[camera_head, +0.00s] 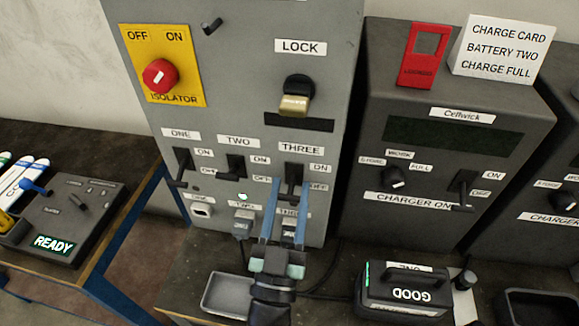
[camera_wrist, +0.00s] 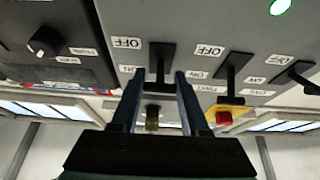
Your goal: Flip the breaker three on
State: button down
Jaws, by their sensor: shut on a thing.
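The breaker three switch (camera_head: 293,171) is a black lever in a slot under the THREE label on the grey panel (camera_head: 225,65). ON is marked beside its upper part and OFF beside its lower part. My gripper (camera_head: 289,186) reaches up from below, with its blue fingers on both sides of the lever, shut on it. The fingertips hide part of the lever, so its exact tilt is hard to tell. In the wrist view, turned upside down, the lever (camera_wrist: 162,55) stands between the ends of my gripper (camera_wrist: 160,77).
Breaker one (camera_head: 179,168) and breaker two (camera_head: 236,165) stand to the left. A brass padlock (camera_head: 295,104) hangs above breaker three. The red isolator knob (camera_head: 160,77) is at upper left. A charger (camera_head: 455,140) stands close on the right. A tray (camera_head: 232,296) and battery (camera_head: 405,290) lie below.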

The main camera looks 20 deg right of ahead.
jog(key=shift+r+g+y+p, duration=1.3)
jog(key=shift+g+p, duration=0.4)
jog(key=shift+p, duration=6.8)
jog(key=g+p, duration=0.1)
jog(key=p, duration=0.3)
jog(key=shift+r, duration=0.2)
jog(key=shift+w+y+p, duration=0.1)
jog(key=shift+y+p, duration=0.2)
jog(key=shift+p, duration=0.85)
jog(key=shift+d+f+g+p, duration=0.1)
jog(key=shift+f+g+p, duration=0.25)
jog(key=shift+p, duration=0.45)
jog(key=shift+r, duration=0.1)
jog(key=shift+c, duration=2)
grip_release()
jog(key=b+v, duration=0.1)
jog(key=v, duration=1.2)
jog(key=shift+r+b, duration=0.25)
jog(key=shift+b, duration=0.15)
jog(key=shift+d, duration=0.1)
